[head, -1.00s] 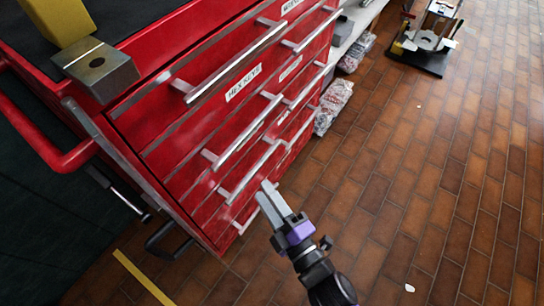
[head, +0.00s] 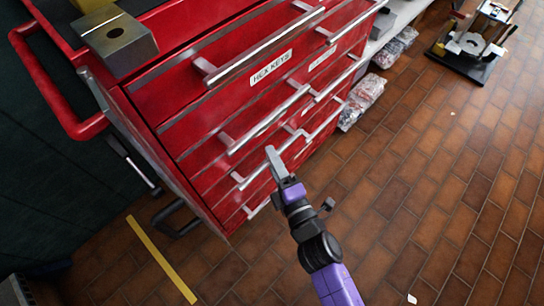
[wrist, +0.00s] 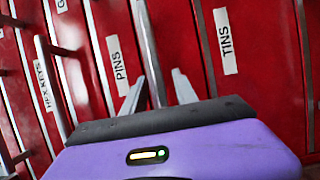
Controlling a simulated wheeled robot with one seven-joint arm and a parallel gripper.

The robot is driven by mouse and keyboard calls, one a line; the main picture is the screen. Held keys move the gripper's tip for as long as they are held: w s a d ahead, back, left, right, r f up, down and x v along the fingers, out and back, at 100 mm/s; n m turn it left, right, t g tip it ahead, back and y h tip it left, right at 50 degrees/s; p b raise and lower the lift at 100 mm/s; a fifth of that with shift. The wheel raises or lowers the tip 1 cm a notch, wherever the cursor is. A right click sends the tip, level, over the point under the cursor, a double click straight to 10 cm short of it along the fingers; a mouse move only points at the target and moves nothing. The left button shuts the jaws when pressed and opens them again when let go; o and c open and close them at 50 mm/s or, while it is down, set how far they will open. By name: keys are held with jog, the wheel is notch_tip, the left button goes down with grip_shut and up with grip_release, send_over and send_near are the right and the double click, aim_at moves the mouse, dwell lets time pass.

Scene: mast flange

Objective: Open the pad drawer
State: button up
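The red drawer cabinet (head: 215,130) has stacked drawers with long silver bar handles. No label reading "pad" can be read in either view. My gripper (head: 272,158) is at the front of the lower drawers in the head view, where its fingers overlap a lower handle (head: 250,177). In the wrist view my gripper (wrist: 157,92) is open, with one finger on each side of a bar handle (wrist: 150,50). This handle runs between the labels PINS (wrist: 117,62) and TINS (wrist: 225,41). Contact with the bar cannot be told.
A HEX KEYS drawer label (head: 271,66) is higher on the cabinet. A metal block (head: 115,40) sits on the cabinet top. Bagged items (head: 362,100) lie beside the cabinet, and a black-based fixture (head: 470,50) stands farther back. The tiled floor (head: 400,190) at right is largely clear.

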jog(key=shift+w+a, duration=0.15)
jog(key=shift+w, duration=0.15)
grip_shut()
dwell(1.3)
